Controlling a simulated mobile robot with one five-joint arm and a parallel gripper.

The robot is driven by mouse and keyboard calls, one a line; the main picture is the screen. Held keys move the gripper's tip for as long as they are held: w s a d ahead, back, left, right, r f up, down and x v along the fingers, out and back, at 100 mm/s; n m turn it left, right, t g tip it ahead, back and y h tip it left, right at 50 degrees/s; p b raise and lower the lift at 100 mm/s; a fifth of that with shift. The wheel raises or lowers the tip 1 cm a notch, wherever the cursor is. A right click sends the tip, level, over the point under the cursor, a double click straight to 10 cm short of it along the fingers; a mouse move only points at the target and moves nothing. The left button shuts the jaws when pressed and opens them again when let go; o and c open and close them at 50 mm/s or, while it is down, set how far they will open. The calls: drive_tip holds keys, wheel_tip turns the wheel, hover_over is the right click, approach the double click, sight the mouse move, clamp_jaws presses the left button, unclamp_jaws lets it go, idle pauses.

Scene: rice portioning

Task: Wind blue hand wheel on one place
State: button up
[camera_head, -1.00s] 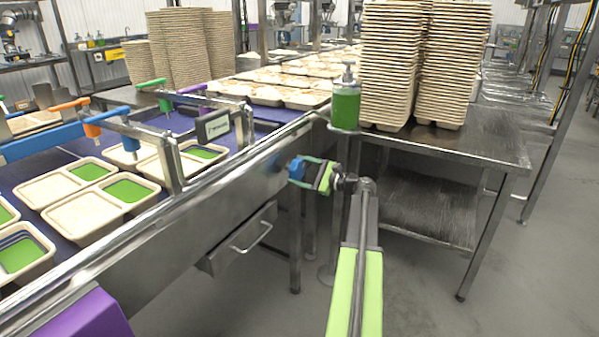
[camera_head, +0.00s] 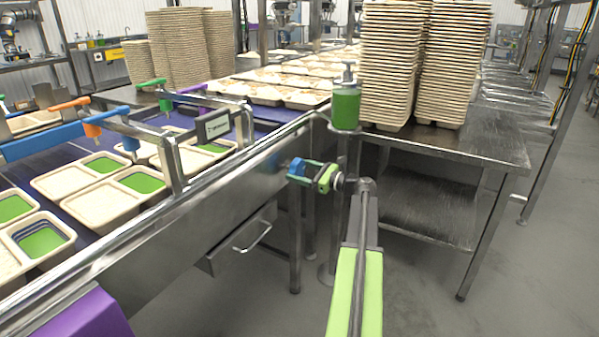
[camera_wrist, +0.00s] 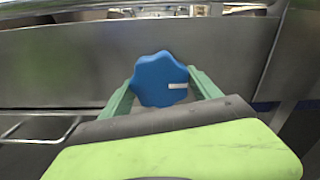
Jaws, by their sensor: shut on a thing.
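The blue hand wheel (camera_wrist: 152,80) is a lobed knob on the steel side panel of the conveyor, with a white mark at its right edge in the wrist view. In the head view the wheel (camera_head: 296,168) shows small at the panel's right end. My gripper (camera_wrist: 158,88) has its two green fingers on either side of the wheel and is shut on it. In the head view my gripper (camera_head: 312,172) reaches the wheel from the right. The wheel's shaft is hidden behind it.
A steel handle (camera_head: 252,236) sticks out below the panel. Grey floor is clear at front right.

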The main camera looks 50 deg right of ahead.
idle(0.3)
drive_tip(key=o, duration=1.4)
drive_tip(key=shift+s, duration=0.1)
drive_tip(key=v, duration=1.7)
drive_tip(key=shift+s+f, duration=0.1)
drive_tip(key=shift+s, duration=0.05)
drive_tip(key=shift+a, duration=0.1)
